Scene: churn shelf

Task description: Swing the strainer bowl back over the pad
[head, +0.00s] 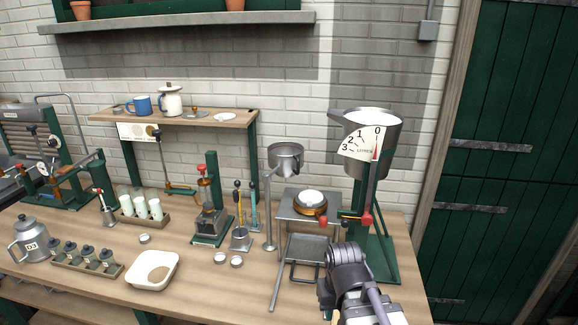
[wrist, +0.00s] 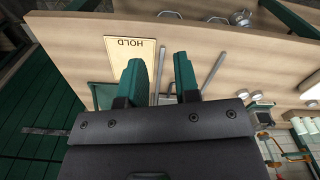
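The strainer bowl (head: 285,157) is a grey metal bowl on an upright post in the middle of the bench. It sits left of and higher than a small raised metal stand (head: 301,206), which bears an orange-brown ring with a white round piece. I cannot tell which surface is the pad; a flat grey square tray (head: 307,248) lies in front of the stand. My gripper (wrist: 160,78) shows two green fingers apart with nothing between them in the wrist view. In the head view my arm is at the lower right, its fingers not clear, apart from the bowl.
A tall measuring can with a litre dial (head: 378,135) and red-ended levers stands right of the bowl. A lever press (head: 209,215) and thin upright tools stand left. A white basin (head: 152,270) is at the front left. A HOLD plate (wrist: 135,52) shows in the wrist view.

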